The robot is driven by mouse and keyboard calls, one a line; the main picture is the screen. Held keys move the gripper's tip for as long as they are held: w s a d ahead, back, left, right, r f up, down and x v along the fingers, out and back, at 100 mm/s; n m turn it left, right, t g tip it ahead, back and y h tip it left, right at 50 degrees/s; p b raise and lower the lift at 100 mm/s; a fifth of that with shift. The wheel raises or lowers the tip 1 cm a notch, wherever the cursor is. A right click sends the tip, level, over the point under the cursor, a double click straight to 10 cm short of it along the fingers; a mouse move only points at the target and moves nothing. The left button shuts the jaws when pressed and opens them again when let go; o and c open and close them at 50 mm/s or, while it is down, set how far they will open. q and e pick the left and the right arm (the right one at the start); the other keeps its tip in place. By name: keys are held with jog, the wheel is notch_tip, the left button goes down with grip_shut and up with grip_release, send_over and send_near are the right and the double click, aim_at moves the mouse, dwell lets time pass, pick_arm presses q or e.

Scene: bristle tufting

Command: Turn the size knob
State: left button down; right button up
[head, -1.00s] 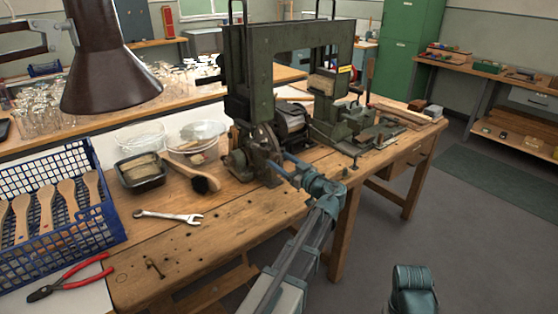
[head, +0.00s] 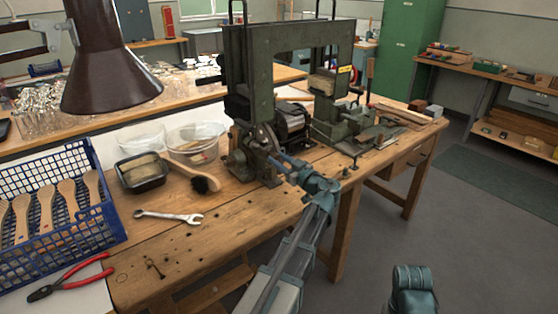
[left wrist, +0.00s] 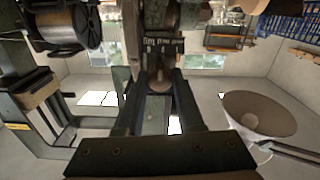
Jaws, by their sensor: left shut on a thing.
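The dark green tufting machine (head: 292,40) stands on the wooden bench. My left gripper (head: 272,158) reaches in from the front to the low front of the machine, beside its round dark casting (head: 240,160). In the left wrist view my left gripper (left wrist: 158,92) has its two fingers on either side of a small brownish round knob (left wrist: 158,84), shut on it. A dark plate with pale marks (left wrist: 163,45) sits just beyond the knob. In the head view the fingers hide the knob.
A brush (head: 200,182), a wrench (head: 168,216), a black tray (head: 142,172) and clear tubs (head: 195,140) lie left of the machine. A blue crate (head: 110,225) holds wooden brush bodies. Red pliers (head: 72,277) lie in front. A brown lamp shade (head: 108,70) hangs above.

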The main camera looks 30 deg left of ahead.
pick_arm(q)
jog(key=shift+m, duration=0.3)
jog(key=m, duration=0.3)
jog(key=shift+m, duration=2.6)
jog(key=c, duration=0.5)
grip_release()
